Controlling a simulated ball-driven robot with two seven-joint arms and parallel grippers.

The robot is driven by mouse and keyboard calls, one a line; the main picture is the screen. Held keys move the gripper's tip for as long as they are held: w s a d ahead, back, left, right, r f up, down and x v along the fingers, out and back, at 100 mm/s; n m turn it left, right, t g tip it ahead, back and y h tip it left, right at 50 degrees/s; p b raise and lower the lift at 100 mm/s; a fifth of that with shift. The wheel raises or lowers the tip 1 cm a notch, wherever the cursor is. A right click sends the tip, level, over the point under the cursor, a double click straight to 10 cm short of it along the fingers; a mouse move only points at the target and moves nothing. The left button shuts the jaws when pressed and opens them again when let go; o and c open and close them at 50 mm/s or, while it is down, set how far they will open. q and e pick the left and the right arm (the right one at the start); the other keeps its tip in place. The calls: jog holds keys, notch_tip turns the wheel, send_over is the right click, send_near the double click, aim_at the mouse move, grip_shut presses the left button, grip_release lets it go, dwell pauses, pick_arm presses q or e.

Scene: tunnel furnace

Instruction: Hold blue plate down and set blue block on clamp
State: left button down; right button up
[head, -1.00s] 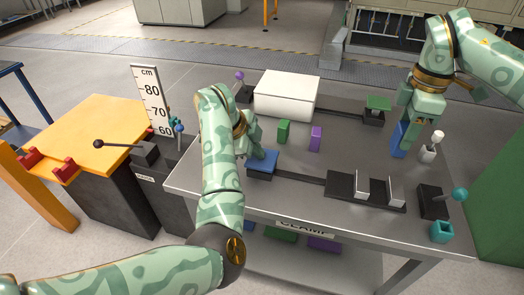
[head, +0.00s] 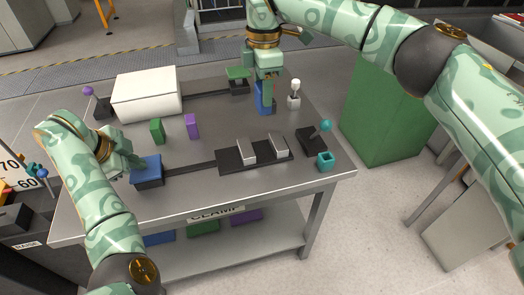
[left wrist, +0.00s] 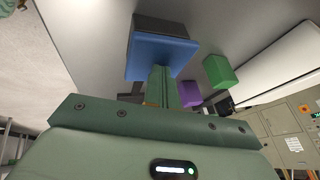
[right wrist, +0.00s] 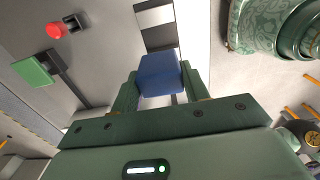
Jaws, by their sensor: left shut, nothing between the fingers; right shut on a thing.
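The blue plate (head: 146,163) sits on a dark block at the left end of a rail; it also shows in the left wrist view (left wrist: 163,50). My left gripper (head: 136,161) is shut and empty, its fingertips at the plate's edge, seemingly touching it. The blue block (head: 262,98) is upright between the fingers of my right gripper (head: 267,80), behind the clamp; it also shows in the right wrist view (right wrist: 158,74). Whether it touches the table is unclear. The clamp (head: 228,160) is a dark base with two pale upright jaws and a gap between them.
A teal-knobbed lever (head: 318,135) and teal hollow block (head: 325,160) are at the right edge. Green (head: 156,130) and purple (head: 192,126) blocks stand behind the rail. A white box (head: 146,94) is at the back left.

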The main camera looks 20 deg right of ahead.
pick_arm(q)
jog(key=shift+f, duration=0.1)
pick_arm(e)
jog(key=shift+f, duration=0.1)
jog(key=shift+f, duration=7.3)
jog(key=o, duration=1.1)
jog(key=shift+r, duration=7.5)
